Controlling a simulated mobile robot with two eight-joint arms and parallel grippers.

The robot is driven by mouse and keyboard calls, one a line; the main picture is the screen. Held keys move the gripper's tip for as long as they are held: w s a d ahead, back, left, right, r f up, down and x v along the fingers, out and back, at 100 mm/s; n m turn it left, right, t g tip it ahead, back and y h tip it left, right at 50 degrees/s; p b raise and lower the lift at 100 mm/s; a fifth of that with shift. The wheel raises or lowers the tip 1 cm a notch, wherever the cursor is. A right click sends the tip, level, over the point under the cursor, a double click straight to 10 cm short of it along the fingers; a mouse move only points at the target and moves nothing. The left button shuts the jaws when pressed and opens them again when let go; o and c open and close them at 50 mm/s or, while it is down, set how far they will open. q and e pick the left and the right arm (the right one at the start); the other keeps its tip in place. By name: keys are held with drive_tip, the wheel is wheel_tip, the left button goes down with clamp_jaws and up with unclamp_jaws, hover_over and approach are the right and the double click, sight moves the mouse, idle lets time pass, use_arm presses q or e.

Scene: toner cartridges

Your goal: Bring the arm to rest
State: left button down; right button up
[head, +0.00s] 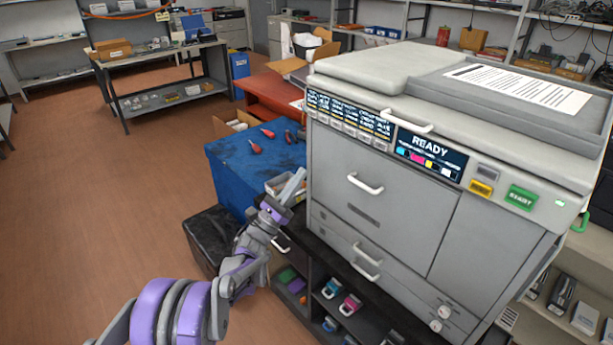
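My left arm reaches in from the bottom left. Its gripper (290,187) is in front of the blue-covered table, close to the left side of the grey copier (385,215). The fingers are small and overlap light objects behind them, so I cannot tell whether they are open or shut. No toner cartridge shows clearly in the gripper. My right gripper is not in view. The copier's display (431,152) reads READY, and its front doors and drawers look closed. Cartridges with cyan and magenta parts, such as a magenta one (350,305), sit on the dark shelf below.
The blue table (240,165) carries several red-handled tools (256,147). A black case (212,240) stands on the floor by my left arm. A workbench (165,72) is at the back left. The brown floor (60,210) at left is clear. Another shelf (570,290) is at the lower right.

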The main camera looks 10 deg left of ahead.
use_arm(q)
drive_tip(key=a+r+n+t+y, duration=0.1)
drive_tip(key=a+r+n+y, duration=0.1)
drive_tip(key=n+y, duration=0.5)
drive_tip(key=a+r+n+y, duration=0.25)
drive_tip(key=n+y, duration=0.25)
drive_tip(key=n, duration=0.4)
drive_tip(key=s+a+f+n+g+y+p, duration=0.1)
drive_tip(key=s+n+g+y, duration=0.1)
drive_tip(key=s+n, duration=0.3)
drive_tip(key=s+a+f+n+g+y, duration=0.1)
drive_tip(key=s+f+n+g+y, duration=0.15)
drive_tip(key=n, duration=0.35)
drive_tip(key=s+d+f+n+g, duration=0.1)
drive_tip(key=s+f+n+g, duration=0.2)
drive_tip(key=s, duration=0.7)
drive_tip(key=s+d+f+n+g+p, duration=0.1)
drive_tip(key=s+f+n+g, duration=0.3)
drive_tip(key=s+f+n, duration=0.4)
drive_tip(key=s+d+f+n+g, duration=0.1)
drive_tip(key=s+f+n+g, duration=0.3)
drive_tip(key=s, duration=1)
drive_tip(key=shift+d+f+n+p, duration=0.35)
drive_tip(key=shift+f+n, duration=0.3)
drive_tip(key=shift+n, duration=0.15)
drive_tip(key=shift+s+g+h, duration=0.1)
drive_tip(key=shift+g+h, duration=0.15)
